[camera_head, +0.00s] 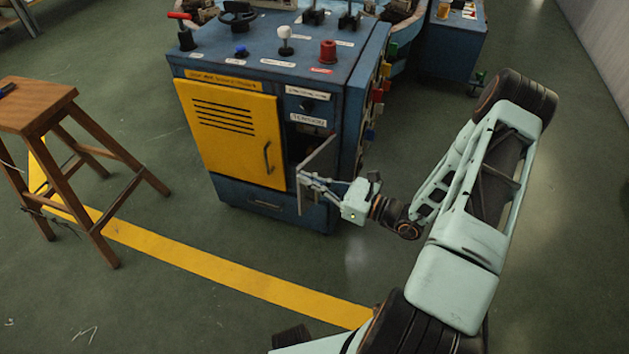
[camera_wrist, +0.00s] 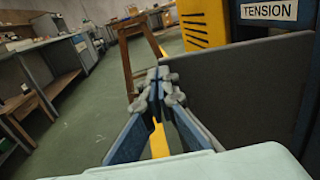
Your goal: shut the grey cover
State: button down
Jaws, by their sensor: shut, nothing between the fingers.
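The grey cover (camera_head: 318,172) is a flat hinged panel on the front right of the blue machine, below the TENSION label. It stands swung out from the cabinet, with a dark opening (camera_head: 302,144) behind it. In the wrist view the grey cover (camera_wrist: 240,92) fills the right side, its free edge at the fingers. My gripper (camera_head: 303,181) is shut and empty at the cover's outer edge. In the wrist view the shut fingertips (camera_wrist: 158,75) are close beside that edge; I cannot tell whether they touch it.
The blue machine (camera_head: 250,205) has a closed yellow door (camera_head: 232,135) with a handle left of the cover. Knobs and levers stand on its top. A wooden stool (camera_head: 45,105) stands at the left. A yellow line (camera_head: 200,264) crosses the open floor in front.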

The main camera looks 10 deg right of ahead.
jog(key=shift+w+a+m+t+h+p, duration=0.55)
jog(key=shift+w+a, duration=0.3)
jog(key=shift+w, duration=2.05)
jog(key=shift+w+a+m+t+h+p, duration=0.35)
jog(key=shift+w+a+m+t+h, duration=0.4)
jog(key=shift+w, duration=2.2)
jog(key=shift+w+a+m+t+h+p, duration=0.4)
jog(key=shift+w+a, duration=0.6)
jog(key=shift+w, duration=1.9)
